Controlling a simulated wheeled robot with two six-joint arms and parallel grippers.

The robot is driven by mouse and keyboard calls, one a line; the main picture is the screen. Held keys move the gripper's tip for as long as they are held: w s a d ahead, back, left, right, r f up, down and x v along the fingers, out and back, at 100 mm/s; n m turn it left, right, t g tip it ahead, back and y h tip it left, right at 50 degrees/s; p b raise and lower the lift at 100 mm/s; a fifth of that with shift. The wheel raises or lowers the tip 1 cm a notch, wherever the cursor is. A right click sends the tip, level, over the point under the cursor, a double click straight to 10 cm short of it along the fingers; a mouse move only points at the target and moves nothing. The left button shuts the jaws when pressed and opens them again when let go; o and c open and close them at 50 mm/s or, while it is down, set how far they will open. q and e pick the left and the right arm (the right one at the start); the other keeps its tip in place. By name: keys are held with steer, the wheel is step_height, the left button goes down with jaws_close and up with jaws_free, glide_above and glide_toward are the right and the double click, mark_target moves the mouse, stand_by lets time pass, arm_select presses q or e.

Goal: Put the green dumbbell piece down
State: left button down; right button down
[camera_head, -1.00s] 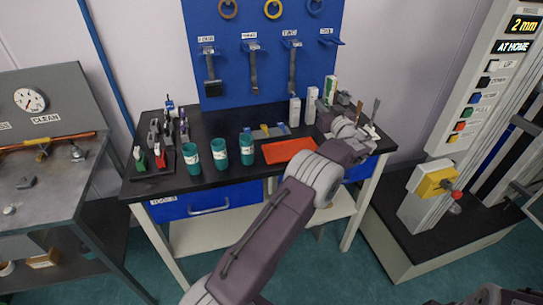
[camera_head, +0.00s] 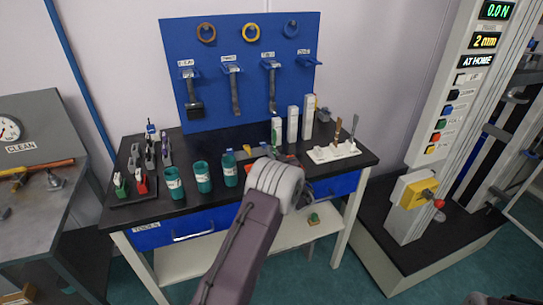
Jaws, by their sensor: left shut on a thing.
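My left arm reaches up from the bottom of the head view to the black workbench. My left gripper (camera_head: 280,160) is over the bench's right half, mostly hidden behind its own pale wrist. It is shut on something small. The green dumbbell piece itself is hidden, so its exact pose in the jaws cannot be told. An orange-red mat (camera_head: 257,171) on the bench shows partly behind the wrist. My right gripper is not in view.
Three dark green cups (camera_head: 203,178) stand left of the wrist. A black rack (camera_head: 133,195) with small tools stands farther left. White upright boxes (camera_head: 293,124) stand behind the wrist, and a white holder (camera_head: 333,152) stands to the right. The testing machine (camera_head: 425,150) is farther right.

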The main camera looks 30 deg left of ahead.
arm_select(q)
steer(key=shift+w+f, duration=0.1)
steer(key=shift+f, duration=0.65)
steer(key=shift+f+b, duration=0.15)
steer(key=shift+b, duration=0.2)
steer(key=c, duration=1.6)
jaws_free()
